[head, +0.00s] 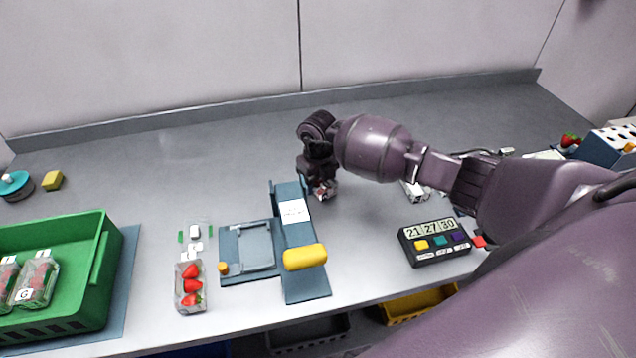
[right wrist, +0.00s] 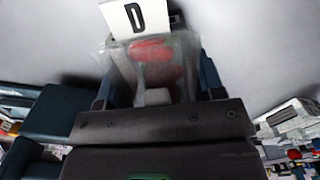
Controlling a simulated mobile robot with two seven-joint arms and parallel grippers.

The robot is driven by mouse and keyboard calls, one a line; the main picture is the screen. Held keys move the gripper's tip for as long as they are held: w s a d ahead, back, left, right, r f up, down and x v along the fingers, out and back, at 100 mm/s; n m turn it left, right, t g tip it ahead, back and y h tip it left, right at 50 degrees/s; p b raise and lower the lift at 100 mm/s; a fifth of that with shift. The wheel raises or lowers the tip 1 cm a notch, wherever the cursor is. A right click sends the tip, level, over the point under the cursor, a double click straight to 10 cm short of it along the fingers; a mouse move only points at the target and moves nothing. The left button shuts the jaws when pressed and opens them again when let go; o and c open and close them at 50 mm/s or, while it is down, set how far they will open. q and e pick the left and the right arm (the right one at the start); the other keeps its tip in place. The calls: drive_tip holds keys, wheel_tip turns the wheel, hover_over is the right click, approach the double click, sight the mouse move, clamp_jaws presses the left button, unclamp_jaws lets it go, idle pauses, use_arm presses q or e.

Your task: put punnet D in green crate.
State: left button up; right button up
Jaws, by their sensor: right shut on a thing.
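Punnet D (right wrist: 152,70) is a clear punnet with red berries and a white tag lettered D, seen in the right wrist view between the dark fingers. My right gripper (right wrist: 157,90) is shut on it. In the head view the right gripper (head: 320,188) is over the table, just right of the blue fixture's far end; only a little red and white shows there, and the rest of the punnet is hidden. The green crate (head: 85,318) is at the left edge, with punnets inside, one tagged G (head: 36,284). My left gripper is not in view.
A berry punnet (head: 190,288) stands between the crate and the blue fixture (head: 303,262), which has a yellow handle (head: 305,257). A black display box (head: 434,243) is at right. A yellow block (head: 52,180) lies far left. The table's back middle is clear.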

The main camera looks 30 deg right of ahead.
drive_tip(key=shift+r, duration=0.1)
wheel_tip(320, 180, up, 20)
drive_tip(key=b, duration=0.1)
idle(0.4)
